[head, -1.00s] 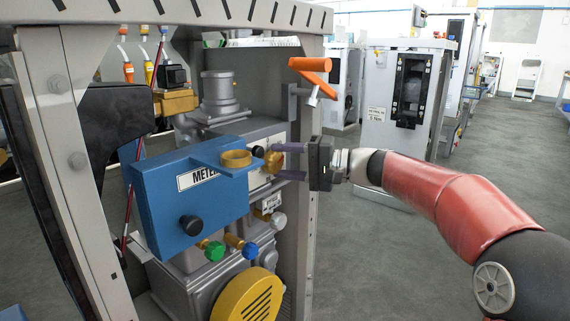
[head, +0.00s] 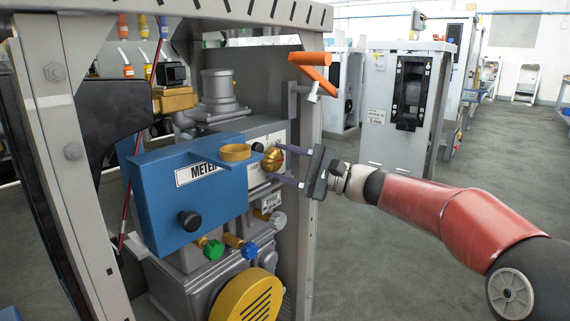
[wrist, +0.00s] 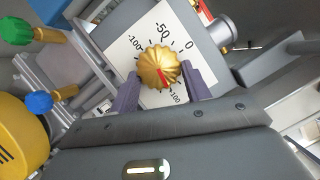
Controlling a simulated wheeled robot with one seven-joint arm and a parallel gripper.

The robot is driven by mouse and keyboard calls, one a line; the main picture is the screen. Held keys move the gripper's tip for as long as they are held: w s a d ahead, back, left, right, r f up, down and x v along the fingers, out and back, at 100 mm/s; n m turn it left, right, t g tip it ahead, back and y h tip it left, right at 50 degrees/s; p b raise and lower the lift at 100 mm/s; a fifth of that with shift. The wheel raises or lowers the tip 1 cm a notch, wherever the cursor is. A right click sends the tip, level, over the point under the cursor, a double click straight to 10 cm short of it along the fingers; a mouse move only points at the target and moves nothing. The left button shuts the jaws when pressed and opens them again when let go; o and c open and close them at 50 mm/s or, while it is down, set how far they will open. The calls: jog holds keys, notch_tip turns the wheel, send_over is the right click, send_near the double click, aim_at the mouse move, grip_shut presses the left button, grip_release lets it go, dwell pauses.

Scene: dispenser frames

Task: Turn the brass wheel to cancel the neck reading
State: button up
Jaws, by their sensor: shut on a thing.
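The brass wheel (head: 273,159) sits on a pale plate at the right of the blue meter box (head: 195,205). In the wrist view the ribbed brass wheel (wrist: 156,66) has a red mark pointing down toward the "100" on its numbered dial (wrist: 140,32). The dial also shows -100, -50 and 0. My gripper (head: 276,163) comes from the right, tilted, with its purple fingers on two sides of the wheel. In the wrist view my gripper (wrist: 161,73) is shut on the wheel. The wheel's far side is hidden.
An orange handle (head: 312,72) sticks out above my gripper. A grey frame post (head: 308,215) stands close by my gripper. Green (head: 213,250) and blue (head: 249,250) knobs and a yellow cover (head: 247,297) lie below. Floor at the right is open.

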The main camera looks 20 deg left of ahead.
jog(key=shift+w+f, duration=0.1)
jog(key=o, duration=1)
jog(key=shift+c, duration=0.2)
jog(key=d+f, duration=0.1)
jog(key=d, duration=0.6)
jog(key=shift+d+b, duration=0.3)
jog(key=shift+d, duration=0.1)
jog(key=shift+f, duration=0.1)
